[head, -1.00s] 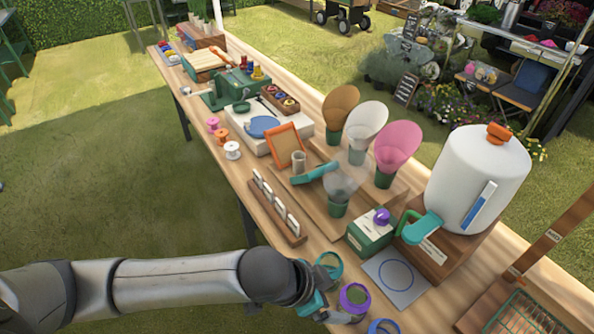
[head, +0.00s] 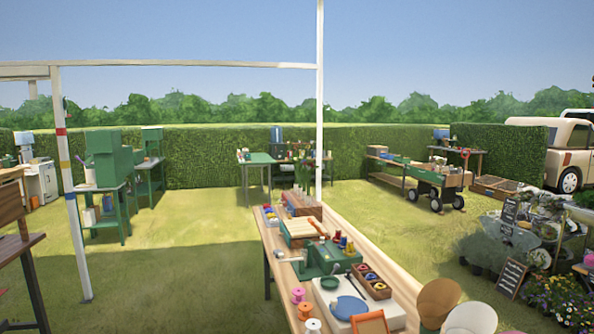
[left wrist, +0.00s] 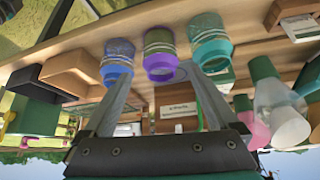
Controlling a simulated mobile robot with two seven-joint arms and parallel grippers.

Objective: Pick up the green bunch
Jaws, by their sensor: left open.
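In the left wrist view, which looks upside down, three round clear-bodied items with coloured collars stand in a row on the wooden table. The blue one (left wrist: 116,62) is at left, the purple one (left wrist: 160,55) in the middle and the teal-green one (left wrist: 210,45) at right. The green one may be the green bunch; its contents are unclear. My left gripper (left wrist: 156,74) is open, with its fingertips near the purple collar and the teal one just right of them. Nothing shows held. The head view shows neither gripper nor these items.
In the left wrist view, clear cones with green bases (left wrist: 280,110) stand at right and a dark box (left wrist: 48,80) at left. The head view shows the table (head: 340,228) with spools (head: 305,308) and tools, a white post (head: 319,100), lawn and a hedge.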

